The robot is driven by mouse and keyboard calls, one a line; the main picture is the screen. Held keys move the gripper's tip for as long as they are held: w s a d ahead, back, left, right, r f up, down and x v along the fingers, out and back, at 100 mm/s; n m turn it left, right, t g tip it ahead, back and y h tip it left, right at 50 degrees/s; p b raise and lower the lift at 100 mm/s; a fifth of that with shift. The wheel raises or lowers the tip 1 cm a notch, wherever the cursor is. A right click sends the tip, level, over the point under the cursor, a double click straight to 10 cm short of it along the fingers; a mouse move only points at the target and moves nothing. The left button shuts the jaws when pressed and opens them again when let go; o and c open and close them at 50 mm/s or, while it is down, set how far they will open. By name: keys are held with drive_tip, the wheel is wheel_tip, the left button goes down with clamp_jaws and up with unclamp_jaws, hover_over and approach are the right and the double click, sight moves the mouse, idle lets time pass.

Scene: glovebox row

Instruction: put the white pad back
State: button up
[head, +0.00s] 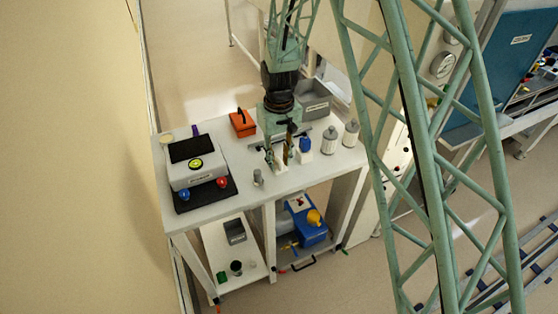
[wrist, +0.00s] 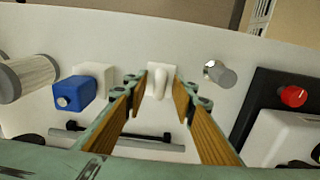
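A small white block with a rounded knob, which looks like the white pad (wrist: 161,72), stands on the white table between my fingertips in the wrist view. In the head view the white pad (head: 278,168) is just below my gripper (head: 278,158), near the table's front edge. My gripper (wrist: 160,86) is open, with one tan finger on each side of the knob. A narrow gap seems to show on both sides, so I see no firm contact. The fingers partly hide the pad in the head view.
A blue-topped bottle (head: 304,145) by a white block and two grey-white canisters (head: 329,140) stand right of the pad. A small metal cylinder (head: 258,178) and a scale-like device (head: 195,170) stand left. An orange box (head: 242,122) and grey bin (head: 313,100) are behind.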

sight(279, 159)
drive_tip(key=shift+r, duration=0.15)
wheel_tip(279, 159, up, 12)
idle(1.1)
drive_tip(key=shift+r, duration=0.1)
idle(0.8)
